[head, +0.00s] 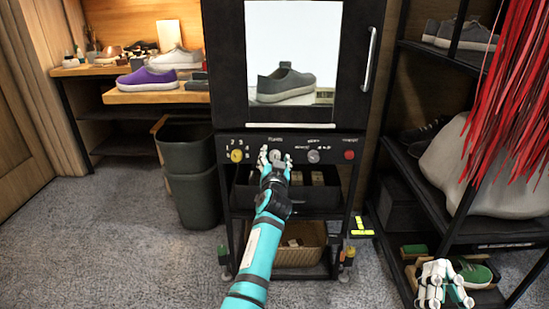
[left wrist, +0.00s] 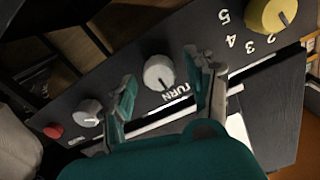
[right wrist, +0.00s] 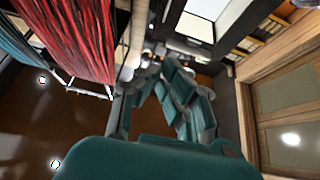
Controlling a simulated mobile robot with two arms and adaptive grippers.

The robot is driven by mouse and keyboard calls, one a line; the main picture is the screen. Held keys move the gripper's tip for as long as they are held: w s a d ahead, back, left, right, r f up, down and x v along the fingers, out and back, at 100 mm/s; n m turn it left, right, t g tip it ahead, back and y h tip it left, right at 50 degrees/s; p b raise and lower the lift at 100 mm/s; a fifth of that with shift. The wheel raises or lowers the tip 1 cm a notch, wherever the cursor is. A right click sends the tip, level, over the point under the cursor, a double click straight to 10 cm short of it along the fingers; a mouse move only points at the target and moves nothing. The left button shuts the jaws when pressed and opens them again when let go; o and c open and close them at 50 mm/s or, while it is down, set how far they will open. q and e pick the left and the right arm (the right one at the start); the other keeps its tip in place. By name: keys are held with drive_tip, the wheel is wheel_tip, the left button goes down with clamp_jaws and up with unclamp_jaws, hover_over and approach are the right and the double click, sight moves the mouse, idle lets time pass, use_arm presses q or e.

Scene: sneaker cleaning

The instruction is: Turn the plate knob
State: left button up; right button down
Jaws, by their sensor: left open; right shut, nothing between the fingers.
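A round whitish knob (left wrist: 158,72) with a dark pointer line sits on the black control panel, above the letters TURN. In the head view, my left gripper (head: 275,158) reaches up to the panel and mostly covers this knob. In the left wrist view, my left gripper (left wrist: 168,80) is open, with one finger on each side of the knob; I cannot tell whether they touch it. My right gripper (head: 441,278) is low at the right, in front of the shelf, shut and empty; it also shows in the right wrist view (right wrist: 172,78).
The panel also carries a yellow numbered knob (head: 237,155), a grey knob (head: 313,156) and a red button (head: 349,155). Above it, a cabinet shows a grey sneaker (head: 286,84) behind its door. A dark bin (head: 187,155) stands left; a shoe rack (head: 425,175) stands right.

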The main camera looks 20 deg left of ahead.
use_arm(q)
drive_tip(key=shift+c, duration=0.4)
clamp_jaws()
